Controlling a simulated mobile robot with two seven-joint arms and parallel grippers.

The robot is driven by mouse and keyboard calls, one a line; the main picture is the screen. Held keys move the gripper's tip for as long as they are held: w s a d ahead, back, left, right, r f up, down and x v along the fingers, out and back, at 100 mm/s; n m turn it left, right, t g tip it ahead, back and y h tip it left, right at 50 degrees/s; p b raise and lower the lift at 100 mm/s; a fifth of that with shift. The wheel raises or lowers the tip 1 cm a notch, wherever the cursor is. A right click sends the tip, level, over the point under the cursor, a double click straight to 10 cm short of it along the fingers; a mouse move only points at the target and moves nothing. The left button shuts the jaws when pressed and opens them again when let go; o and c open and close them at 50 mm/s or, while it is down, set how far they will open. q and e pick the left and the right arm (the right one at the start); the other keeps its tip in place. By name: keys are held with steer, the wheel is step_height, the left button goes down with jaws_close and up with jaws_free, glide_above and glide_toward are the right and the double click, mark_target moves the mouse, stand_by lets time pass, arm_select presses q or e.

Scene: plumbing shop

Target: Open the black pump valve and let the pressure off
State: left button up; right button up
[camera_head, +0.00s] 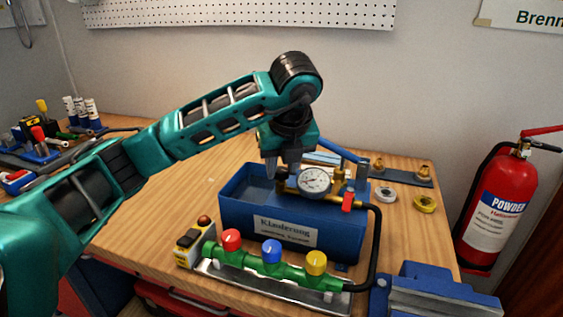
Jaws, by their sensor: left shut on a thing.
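The blue test pump (232,208) stands on the workbench, an open-topped box with a white label on its front. A round white pressure gauge (315,181) sits on its brass fittings; I cannot read the needle. My left gripper (283,172) points down at the brass fitting just left of the gauge. It is shut on what seems to be the black pump valve, which the dark fingers hide almost wholly. A red-handled valve (348,201) sits right of the gauge, at the start of a black hose. My right gripper is not in view.
A green manifold with red, blue and yellow knobs (271,251) lies in front of the pump, joined to the black hose (376,245). A blue vise (440,292) is at front right. Tools crowd the left. A fire extinguisher (497,205) stands right of the wooden bench (175,205).

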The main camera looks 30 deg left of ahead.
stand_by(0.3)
arm_select(q)
steer(key=o, duration=0.7)
steer(key=shift+o, duration=0.2)
steer(key=shift+r, duration=0.1)
steer(key=p+v, duration=0.4)
steer(key=v, duration=0.8)
steer(key=shift+r, duration=0.4)
steer(key=shift+d, duration=0.1)
